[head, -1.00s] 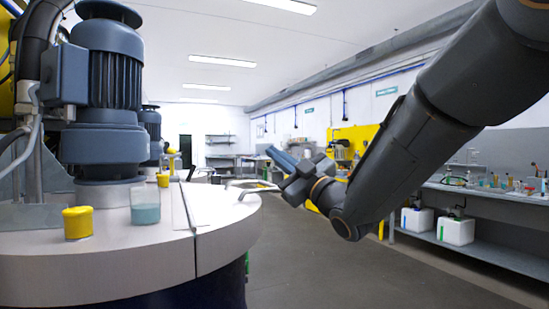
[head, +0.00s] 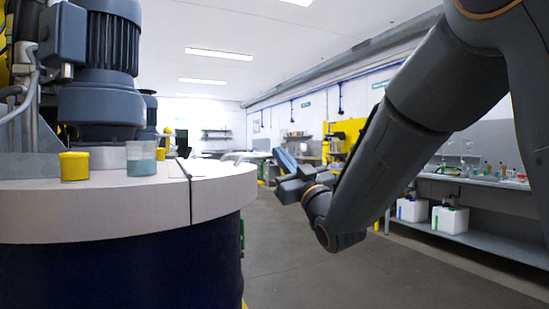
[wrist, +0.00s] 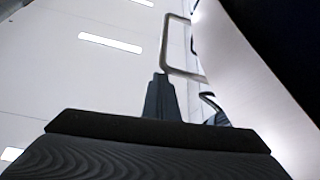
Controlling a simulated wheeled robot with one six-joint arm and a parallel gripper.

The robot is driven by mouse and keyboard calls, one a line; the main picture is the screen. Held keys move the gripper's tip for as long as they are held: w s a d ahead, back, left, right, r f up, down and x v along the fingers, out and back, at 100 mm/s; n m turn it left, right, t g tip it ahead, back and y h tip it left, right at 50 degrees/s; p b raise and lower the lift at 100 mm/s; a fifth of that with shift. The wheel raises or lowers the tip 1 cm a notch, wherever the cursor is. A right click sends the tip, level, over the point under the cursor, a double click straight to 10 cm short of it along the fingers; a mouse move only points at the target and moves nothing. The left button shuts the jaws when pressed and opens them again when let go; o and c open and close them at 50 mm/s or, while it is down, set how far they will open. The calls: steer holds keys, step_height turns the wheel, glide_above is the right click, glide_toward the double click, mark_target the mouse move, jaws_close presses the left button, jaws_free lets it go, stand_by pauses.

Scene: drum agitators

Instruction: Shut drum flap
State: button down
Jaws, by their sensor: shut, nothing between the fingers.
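The drum (head: 120,265) stands at the left in the head view, dark blue under a pale lid. The flap (head: 222,182) is the right part of the lid, beyond a dark seam. It looks about level with the rest, but I cannot tell whether it is fully down. A bent metal handle (head: 246,156) shows above its far edge. The handle (wrist: 166,45) also shows in the wrist view, just beyond my fingertips. My gripper (head: 282,160) is right of the flap, shut and empty. Its shut fingers (wrist: 160,90) look apart from the handle; contact is unclear.
A bench (head: 470,182) with glassware runs along the right wall. The floor between is clear.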

steer(key=shift+f, duration=0.4)
step_height(320, 180, up, 5)
steer(key=s+p, duration=0.1)
steer(key=p, duration=0.1)
steer(key=v, duration=1)
step_height(320, 180, down, 15)
steer(key=w+d+m+g+h, duration=0.1)
steer(key=w+m+g+h, duration=0.1)
steer(key=m+g+h, duration=0.4)
steer(key=s+d+f+g+h, duration=0.3)
steer(key=s+f+g+h, duration=0.2)
steer(key=s+f+g, duration=0.95)
steer(key=s+f, duration=0.4)
steer(key=s, duration=1.2)
steer(key=d+r+m+p, duration=0.2)
steer(key=d+r+p, duration=0.5)
steer(key=p, duration=0.7)
steer(key=shift+d+r+h, duration=0.25)
steer(key=shift+d+h, duration=0.05)
steer(key=shift+d, duration=0.45)
